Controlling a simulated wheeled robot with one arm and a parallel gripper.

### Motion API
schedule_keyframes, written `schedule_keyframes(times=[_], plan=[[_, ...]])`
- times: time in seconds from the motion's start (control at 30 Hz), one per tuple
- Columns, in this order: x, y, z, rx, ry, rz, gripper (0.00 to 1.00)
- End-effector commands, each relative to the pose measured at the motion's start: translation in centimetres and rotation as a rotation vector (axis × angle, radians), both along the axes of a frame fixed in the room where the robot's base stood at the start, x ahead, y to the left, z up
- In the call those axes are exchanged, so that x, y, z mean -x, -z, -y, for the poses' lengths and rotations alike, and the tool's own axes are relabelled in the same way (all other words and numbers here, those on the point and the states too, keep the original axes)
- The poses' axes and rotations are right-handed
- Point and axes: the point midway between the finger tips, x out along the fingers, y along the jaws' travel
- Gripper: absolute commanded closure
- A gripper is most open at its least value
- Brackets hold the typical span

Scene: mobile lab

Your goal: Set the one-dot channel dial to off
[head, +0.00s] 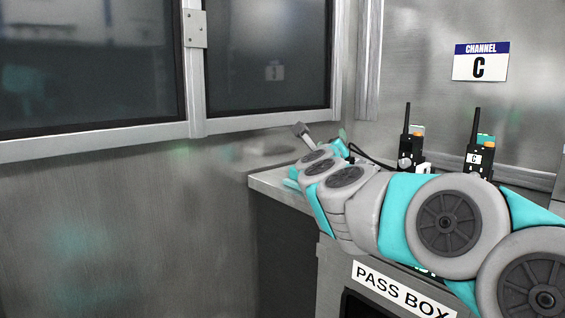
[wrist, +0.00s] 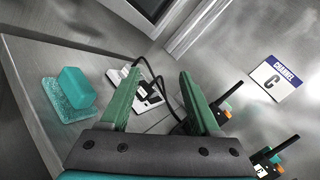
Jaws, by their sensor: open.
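I cannot make out a one-dot channel dial in either view. Two black handheld radios stand on the counter, one on the left (head: 406,160) and one on the right (head: 480,168) with a white C label. Both also show at the right of the wrist view, the left one (wrist: 221,112) and the right one (wrist: 268,166). My gripper (wrist: 159,75) is open, its two green fingers apart with nothing held between them. Beyond the fingers lies a pale plate (wrist: 117,77) with dark cables, partly hidden by the left finger.
A teal block (wrist: 76,87) sits on a teal pad at the left of the counter (wrist: 35,60). A CHANNEL C sign (head: 480,62) is on the metal wall. A framed dark window (head: 265,55) borders the counter. My arm hides much of the counter.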

Motion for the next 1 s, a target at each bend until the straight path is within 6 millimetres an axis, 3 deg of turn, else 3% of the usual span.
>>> schedule_keyframes(times=[0.23,0.53,0.7,1.0], plan=[[1.1,-0.2,-4.2,0.210,-0.155,-0.070,0.37],[3.2,1.7,-8.9,0.478,-0.338,-0.163,0.37],[4.5,2.8,-10.6,0.596,-0.416,-0.202,0.37],[5.6,4.0,-11.8,0.691,-0.477,-0.233,0.37]])
